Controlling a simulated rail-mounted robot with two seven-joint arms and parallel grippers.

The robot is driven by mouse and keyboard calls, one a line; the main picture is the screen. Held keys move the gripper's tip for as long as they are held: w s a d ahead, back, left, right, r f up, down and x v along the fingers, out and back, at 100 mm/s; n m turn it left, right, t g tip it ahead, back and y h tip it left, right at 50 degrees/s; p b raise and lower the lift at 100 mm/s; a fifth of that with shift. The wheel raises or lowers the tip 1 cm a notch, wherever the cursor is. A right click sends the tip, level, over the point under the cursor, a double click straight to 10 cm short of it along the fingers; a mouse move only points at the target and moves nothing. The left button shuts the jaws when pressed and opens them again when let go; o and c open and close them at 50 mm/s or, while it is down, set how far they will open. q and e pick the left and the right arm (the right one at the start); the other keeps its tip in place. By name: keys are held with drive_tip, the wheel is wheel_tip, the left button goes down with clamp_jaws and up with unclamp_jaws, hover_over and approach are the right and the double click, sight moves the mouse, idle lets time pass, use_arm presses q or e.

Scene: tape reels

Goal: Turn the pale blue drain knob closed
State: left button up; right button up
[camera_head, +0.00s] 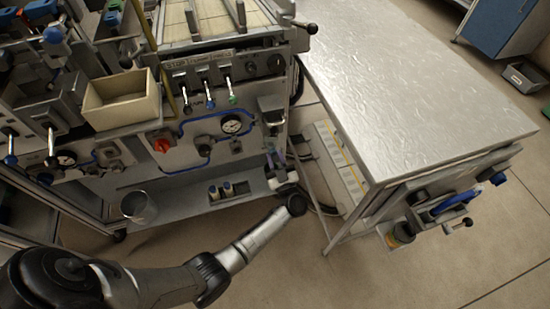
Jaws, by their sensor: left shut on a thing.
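My left arm comes in from the lower left, and its gripper (278,162) is at the lower right corner of the machine's front panel (205,150). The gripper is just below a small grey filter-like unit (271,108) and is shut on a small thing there. A bluish bit shows at the fingertips, in the place of the drain knob, but the fingers hide most of it. I cannot tell how far the knob is turned. My right gripper is out of view.
A metal-topped table (400,75) stands close on the right, with a narrow gap beside the machine. A pressure gauge (232,124), a red knob (161,146) and small levers are on the panel. A clear cup (138,206) stands on the lower shelf. A beige bin (122,99) sits above.

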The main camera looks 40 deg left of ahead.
use_arm(q)
drive_tip(key=shift+w+n+g+y+b, duration=0.2)
drive_tip(key=shift+n+g, duration=0.6)
drive_tip(key=shift+n, duration=0.8)
drive_tip(key=shift+s+n+g+y+b, duration=0.1)
drive_tip(key=shift+n+g+b, duration=0.15)
drive_tip(key=shift+n+g, duration=0.95)
drive_tip(key=shift+n, duration=0.7)
drive_tip(key=o, duration=0.9)
drive_tip(key=shift+d, duration=0.1)
drive_tip(key=shift+o, duration=0.2)
drive_tip(key=shift+m+t, duration=0.3)
drive_tip(key=shift+t, duration=0.1)
